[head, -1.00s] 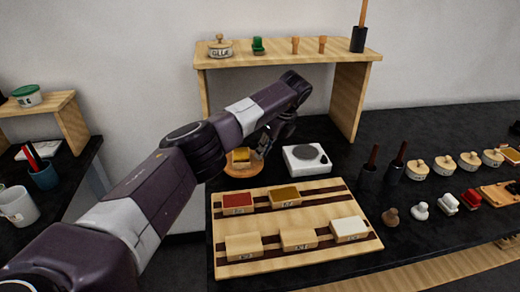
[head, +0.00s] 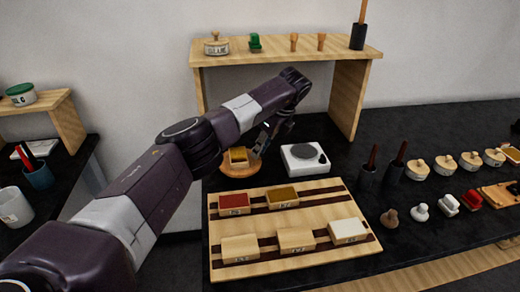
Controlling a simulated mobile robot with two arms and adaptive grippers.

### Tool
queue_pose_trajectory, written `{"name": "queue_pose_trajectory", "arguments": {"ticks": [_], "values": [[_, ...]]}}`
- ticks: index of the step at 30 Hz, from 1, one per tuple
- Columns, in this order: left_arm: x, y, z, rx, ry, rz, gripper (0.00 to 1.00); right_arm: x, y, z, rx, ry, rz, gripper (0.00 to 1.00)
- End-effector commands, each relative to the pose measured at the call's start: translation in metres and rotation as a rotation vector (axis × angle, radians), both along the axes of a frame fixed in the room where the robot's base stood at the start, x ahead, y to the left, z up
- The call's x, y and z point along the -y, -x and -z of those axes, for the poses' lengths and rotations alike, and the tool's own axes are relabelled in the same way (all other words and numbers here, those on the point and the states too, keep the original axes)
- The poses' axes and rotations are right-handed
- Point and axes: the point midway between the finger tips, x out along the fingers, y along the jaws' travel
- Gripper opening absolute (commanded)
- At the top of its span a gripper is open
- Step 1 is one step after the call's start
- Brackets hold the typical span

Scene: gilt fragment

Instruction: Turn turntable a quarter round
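The turntable (head: 239,170) is a round wooden disc on the dark table, below the shelf's left end. A small block with a gold top (head: 238,156) stands on it. My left gripper (head: 263,150) hangs down at the right edge of the turntable, beside the block. Its fingers are dark, small and partly hidden by my own arm, so I cannot tell whether they are open or shut, or whether they touch the disc. My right gripper is not in view.
A white device with a grey disc (head: 304,157) stands just right of the turntable. A wooden board (head: 225,219) with several coloured blocks lies in front. A wooden shelf (head: 275,52) stands behind. Pots, stamps and brushes fill the table's right side.

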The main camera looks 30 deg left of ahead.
Motion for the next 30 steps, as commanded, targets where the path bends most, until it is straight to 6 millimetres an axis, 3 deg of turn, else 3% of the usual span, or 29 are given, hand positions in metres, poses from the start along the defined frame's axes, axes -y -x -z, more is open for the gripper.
{"name": "queue_pose_trajectory", "arguments": {"ticks": [10,14,30], "values": [[0.000,0.001,0.000,-0.002,0.001,-0.001,0.28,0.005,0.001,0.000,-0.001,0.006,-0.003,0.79],[0.004,0.000,-0.008,0.000,0.002,0.001,0.28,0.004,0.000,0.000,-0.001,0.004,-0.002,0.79],[0.042,0.005,-0.100,0.000,0.001,0.000,0.28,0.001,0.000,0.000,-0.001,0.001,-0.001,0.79]]}}
